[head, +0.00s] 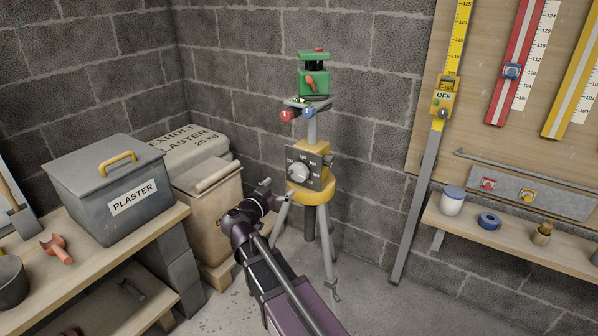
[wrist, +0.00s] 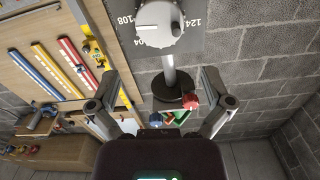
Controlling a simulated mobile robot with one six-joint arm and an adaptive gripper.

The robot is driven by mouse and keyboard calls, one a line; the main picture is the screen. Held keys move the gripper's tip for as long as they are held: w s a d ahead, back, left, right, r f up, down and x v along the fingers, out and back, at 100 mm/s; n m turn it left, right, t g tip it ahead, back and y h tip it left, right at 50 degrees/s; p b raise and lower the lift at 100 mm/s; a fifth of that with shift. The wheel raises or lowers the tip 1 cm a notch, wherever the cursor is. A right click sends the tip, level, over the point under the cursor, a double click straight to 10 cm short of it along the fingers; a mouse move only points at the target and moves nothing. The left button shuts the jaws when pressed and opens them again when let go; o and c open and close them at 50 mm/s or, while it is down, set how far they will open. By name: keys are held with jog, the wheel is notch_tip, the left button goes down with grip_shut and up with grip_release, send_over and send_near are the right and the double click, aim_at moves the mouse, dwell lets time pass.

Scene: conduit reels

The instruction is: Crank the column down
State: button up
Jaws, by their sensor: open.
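A tripod (head: 329,250) with a yellow body (head: 318,190) stands on the floor. Its dark dial plate (head: 318,155) has numbers around a round pale knob (head: 298,173). A grey column (head: 312,125) rises from the body to a small head with a red knob (head: 287,115) and a green instrument (head: 313,75). My gripper (head: 272,192) is just left of and below the dial, open and empty. In the wrist view my gripper (wrist: 160,82) has its fingers spread, with the knob (wrist: 160,22) beyond them at the top and the column (wrist: 168,72) between them. I cannot tell the exact gap.
A grey plaster box (head: 90,190) stands on the left bench. A tan bin (head: 210,205) and a plaster sack (head: 190,150) are behind my arm. A yellow-topped staff (head: 415,200) leans at the right, beside a shelf (head: 530,240) with small items. Floor right of the tripod is clear.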

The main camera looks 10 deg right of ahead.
aim_at(297, 173)
jog(key=x, duration=1)
jog(key=shift+w+d, duration=0.15)
jog(key=c, duration=0.8)
